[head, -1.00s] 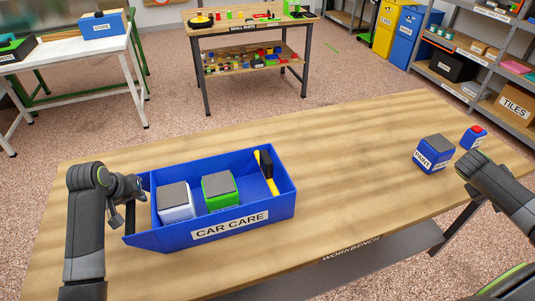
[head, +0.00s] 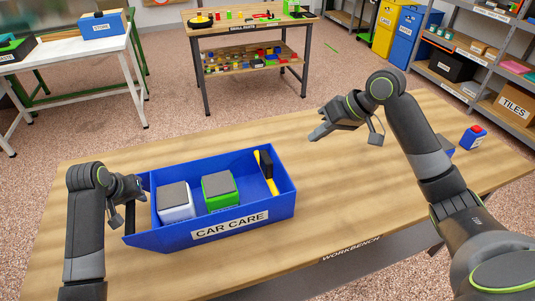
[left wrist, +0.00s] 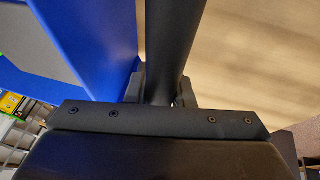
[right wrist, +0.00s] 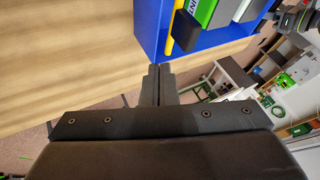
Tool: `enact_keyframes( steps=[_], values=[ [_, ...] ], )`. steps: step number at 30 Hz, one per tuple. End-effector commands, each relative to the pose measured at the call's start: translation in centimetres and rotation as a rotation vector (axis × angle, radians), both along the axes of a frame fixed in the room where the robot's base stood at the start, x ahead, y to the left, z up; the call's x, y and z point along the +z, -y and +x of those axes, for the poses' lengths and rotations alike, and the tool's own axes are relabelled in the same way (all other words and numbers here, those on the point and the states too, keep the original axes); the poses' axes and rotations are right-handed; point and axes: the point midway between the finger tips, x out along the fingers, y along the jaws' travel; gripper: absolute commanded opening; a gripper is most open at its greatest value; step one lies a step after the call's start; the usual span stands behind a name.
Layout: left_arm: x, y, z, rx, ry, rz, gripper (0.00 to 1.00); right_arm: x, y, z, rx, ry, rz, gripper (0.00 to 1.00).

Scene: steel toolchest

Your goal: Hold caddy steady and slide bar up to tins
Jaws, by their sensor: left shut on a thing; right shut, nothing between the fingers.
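The blue caddy (head: 165,240) labelled CAR CARE stands on the workbench. A white tin (head: 175,201) and a green tin (head: 220,190), both with grey tops, sit side by side in its left part. A bar with a yellow handle and black block (head: 266,161) is at the caddy's right end, apart from the tins; its yellow part also shows in the right wrist view (right wrist: 173,25). My left gripper (head: 136,190) is shut on the dark handle (left wrist: 167,50) at the caddy's left end. My right gripper (head: 318,134) is shut and empty, above the bench beyond the caddy's right end.
A blue tin, mostly behind my right arm, and a small blue container with a red cap (head: 473,137) stand at the bench's right. The workbench (head: 330,210) is bare between them and the caddy. Another table (head: 250,28) stands farther back.

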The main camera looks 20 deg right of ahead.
Motion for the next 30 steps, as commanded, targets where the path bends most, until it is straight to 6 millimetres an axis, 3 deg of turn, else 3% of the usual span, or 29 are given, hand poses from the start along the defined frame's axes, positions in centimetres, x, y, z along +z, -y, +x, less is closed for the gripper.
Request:
enact_keyframes(
  steps=[1,16,23,30],
  values=[
    [-0.7,0.0,-0.3,0.001,-0.016,-0.001,0.0,-0.5,-0.3,0.2,0.001,-0.001,0.004,0.0],
    [-0.7,0.0,-0.3,0.001,-0.017,0.0,0.0,-7.9,-4.7,3.6,-0.002,-0.005,0.003,0.0],
    [-0.7,-0.1,-0.3,0.001,-0.017,0.0,0.0,-7.7,-7.6,3.5,0.0,-0.001,0.0,0.0],
    [-0.7,-0.1,-0.3,0.001,-0.017,0.0,0.0,-7.7,-8.4,3.5,-0.002,-0.002,-0.002,0.0]
  ],
)
